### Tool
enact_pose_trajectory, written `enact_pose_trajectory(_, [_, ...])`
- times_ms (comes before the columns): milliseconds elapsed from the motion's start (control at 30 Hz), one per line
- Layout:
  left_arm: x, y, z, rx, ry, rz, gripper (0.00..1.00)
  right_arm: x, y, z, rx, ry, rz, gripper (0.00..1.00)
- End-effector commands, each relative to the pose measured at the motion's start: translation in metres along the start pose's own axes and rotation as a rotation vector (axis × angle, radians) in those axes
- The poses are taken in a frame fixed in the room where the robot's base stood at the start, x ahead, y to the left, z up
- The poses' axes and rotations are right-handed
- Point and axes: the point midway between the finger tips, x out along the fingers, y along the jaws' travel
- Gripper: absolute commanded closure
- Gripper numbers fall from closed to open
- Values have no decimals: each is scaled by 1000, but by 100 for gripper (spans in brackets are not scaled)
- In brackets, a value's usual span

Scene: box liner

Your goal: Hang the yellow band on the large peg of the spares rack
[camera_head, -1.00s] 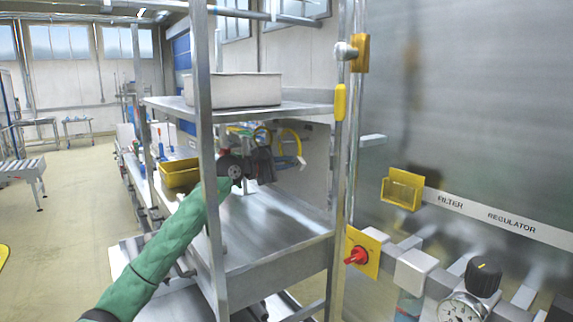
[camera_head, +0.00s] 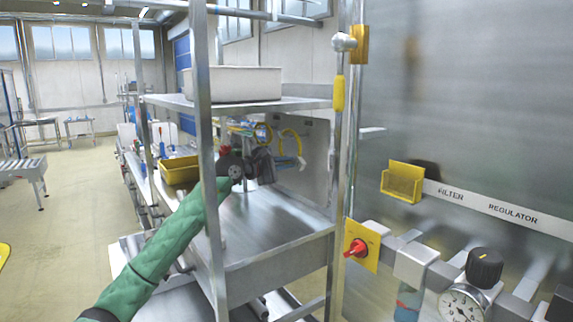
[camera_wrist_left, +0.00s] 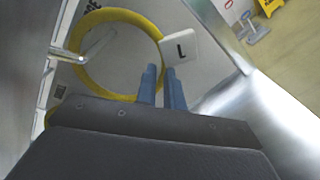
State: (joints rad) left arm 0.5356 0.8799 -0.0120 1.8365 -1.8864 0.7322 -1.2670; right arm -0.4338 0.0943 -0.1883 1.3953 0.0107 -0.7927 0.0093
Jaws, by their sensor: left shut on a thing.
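My left gripper (camera_head: 281,164) is inside the steel shelf frame. In the left wrist view its blue fingers (camera_wrist_left: 162,88) are close together at the right side of the yellow band (camera_wrist_left: 118,13), shut on it. The band is a round, open loop facing the pale back panel. A metal peg (camera_wrist_left: 68,55) meets the loop's left side; I cannot tell whether the loop is around it. A white tag marked L (camera_wrist_left: 180,48) is just right of the band. The band also shows in the head view (camera_head: 291,132). My right gripper is not in view.
Another yellow loop (camera_head: 268,128) hangs left of the held band. A yellow bin (camera_head: 180,171) is left of the frame's upright post (camera_head: 203,130). A shelf with a pale tray (camera_head: 232,85) is above my gripper. The steel deck below (camera_head: 265,225) is mostly bare.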

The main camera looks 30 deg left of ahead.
Motion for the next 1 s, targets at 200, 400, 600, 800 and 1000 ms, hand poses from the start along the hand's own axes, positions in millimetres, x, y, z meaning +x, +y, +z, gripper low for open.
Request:
enact_pose_trajectory(200, [0,0,0,0,0,0,88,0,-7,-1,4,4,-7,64])
enact_pose_trajectory(400, [0,0,0,0,0,0,65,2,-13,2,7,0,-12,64])
enact_pose_trajectory(600, [0,0,0,0,0,0,49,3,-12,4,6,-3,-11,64])
enact_pose_trajectory(800, [0,0,0,0,0,0,39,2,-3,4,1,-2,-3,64])
enact_pose_trajectory(1000, [-1,-1,0,0,0,0,39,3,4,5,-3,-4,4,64])
